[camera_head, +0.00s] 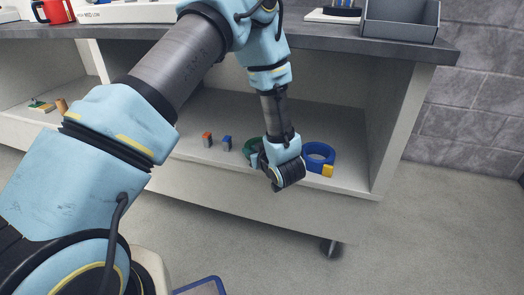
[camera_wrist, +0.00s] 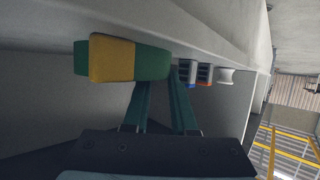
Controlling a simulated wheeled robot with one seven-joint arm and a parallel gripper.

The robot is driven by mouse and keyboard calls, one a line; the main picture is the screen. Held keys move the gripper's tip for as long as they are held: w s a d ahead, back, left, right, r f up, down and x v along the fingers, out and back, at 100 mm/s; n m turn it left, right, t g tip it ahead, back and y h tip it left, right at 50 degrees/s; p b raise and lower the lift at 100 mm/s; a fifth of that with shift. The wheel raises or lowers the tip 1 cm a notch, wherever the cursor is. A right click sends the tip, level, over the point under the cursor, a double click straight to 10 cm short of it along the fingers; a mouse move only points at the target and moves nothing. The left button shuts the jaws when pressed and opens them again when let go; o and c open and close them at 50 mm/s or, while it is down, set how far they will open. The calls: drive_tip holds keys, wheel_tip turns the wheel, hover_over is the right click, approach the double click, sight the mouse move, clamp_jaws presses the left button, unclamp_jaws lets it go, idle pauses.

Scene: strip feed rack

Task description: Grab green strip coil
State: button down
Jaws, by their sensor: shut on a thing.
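The green strip coil (camera_head: 250,146) sits on the lower shelf, partly hidden behind my wrist in the head view. In the wrist view the green coil (camera_wrist: 152,62) is seen edge-on at upper left, with a yellow block (camera_wrist: 111,58) on its near side. My gripper (camera_wrist: 160,84) has its two fingers at the coil's right part and is shut on it. In the head view my gripper (camera_head: 278,165) is at the shelf's front, between the green coil and a blue coil (camera_head: 319,153) with a yellow block.
Small orange (camera_head: 207,139) and blue (camera_head: 227,142) pieces stand left of the green coil. The countertop (camera_head: 340,38) overhangs the shelf, and a side panel (camera_head: 398,130) closes its right end. A grey tray (camera_head: 402,20) is above. The floor in front is mostly clear.

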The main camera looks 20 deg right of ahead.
drive_tip(key=shift+s+d+f, duration=0.1)
drive_tip(key=shift+s+f, duration=0.1)
drive_tip(key=shift+f, duration=0.05)
idle(0.5)
drive_tip(key=shift+r, duration=0.1)
